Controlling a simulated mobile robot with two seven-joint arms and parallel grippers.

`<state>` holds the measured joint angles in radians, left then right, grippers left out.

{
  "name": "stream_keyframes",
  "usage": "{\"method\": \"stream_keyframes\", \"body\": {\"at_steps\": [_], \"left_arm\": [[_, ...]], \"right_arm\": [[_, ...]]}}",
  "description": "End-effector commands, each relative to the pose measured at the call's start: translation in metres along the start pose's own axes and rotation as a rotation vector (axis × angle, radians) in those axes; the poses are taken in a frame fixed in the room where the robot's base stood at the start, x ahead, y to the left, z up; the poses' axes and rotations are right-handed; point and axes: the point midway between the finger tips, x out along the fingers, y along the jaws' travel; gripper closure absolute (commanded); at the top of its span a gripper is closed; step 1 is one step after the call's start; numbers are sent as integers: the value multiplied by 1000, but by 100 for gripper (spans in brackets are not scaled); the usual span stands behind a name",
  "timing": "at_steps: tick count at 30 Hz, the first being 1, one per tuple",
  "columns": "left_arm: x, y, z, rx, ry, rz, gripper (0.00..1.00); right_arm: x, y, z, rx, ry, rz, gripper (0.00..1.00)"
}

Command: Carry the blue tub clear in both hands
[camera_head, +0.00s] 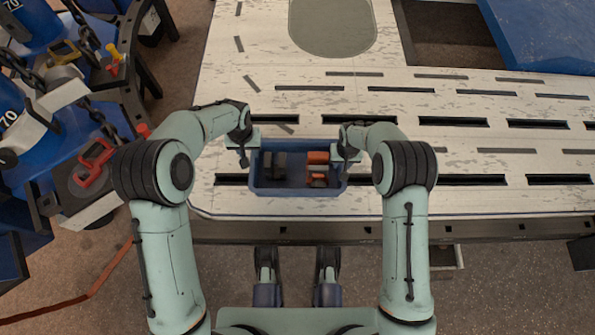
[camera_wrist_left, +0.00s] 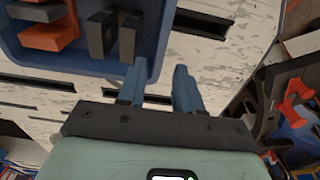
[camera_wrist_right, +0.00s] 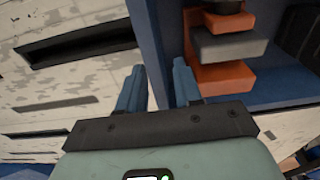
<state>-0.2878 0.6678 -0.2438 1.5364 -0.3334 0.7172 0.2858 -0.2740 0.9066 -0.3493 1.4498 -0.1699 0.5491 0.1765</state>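The blue tub (camera_head: 297,192) sits near the front edge of the bench. It holds orange blocks (camera_head: 318,158) and dark grey blocks (camera_head: 279,165). My left gripper (camera_head: 244,160) is at the tub's left end. In the left wrist view its fingers (camera_wrist_left: 160,70) are apart, with the tub's wall (camera_wrist_left: 160,35) between them near a corner. My right gripper (camera_head: 346,158) is at the right end. In the right wrist view its fingers (camera_wrist_right: 157,72) are apart, one on each side of the tub's wall (camera_wrist_right: 155,28). Contact with the wall cannot be made out.
The pale slotted bench top (camera_head: 420,90) is open behind and to the right of the tub. A blue panel (camera_head: 550,35) lies at the back right. At the left stand blue weights (camera_head: 30,100), chains and a red-handled tool (camera_head: 95,162), close to my left arm.

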Motion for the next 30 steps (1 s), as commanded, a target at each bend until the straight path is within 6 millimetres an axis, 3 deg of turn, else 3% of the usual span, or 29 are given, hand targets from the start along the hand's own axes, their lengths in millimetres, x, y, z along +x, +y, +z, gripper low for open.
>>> {"method": "stream_keyframes", "body": {"at_steps": [4,11,14,24,30], "left_arm": [[-26,0,-1,0,3,1,66],[-40,0,0,0,0,0,66],[-40,0,0,0,0,0,66],[-40,0,0,0,0,0,66],[-40,0,0,0,0,0,66]], "right_arm": [[0,0,0,0,0,0,66],[-5,0,-1,0,2,0,66],[-17,0,-1,0,3,-1,66],[-88,0,-1,0,4,-1,66],[-114,0,0,-1,2,-1,66]]}}
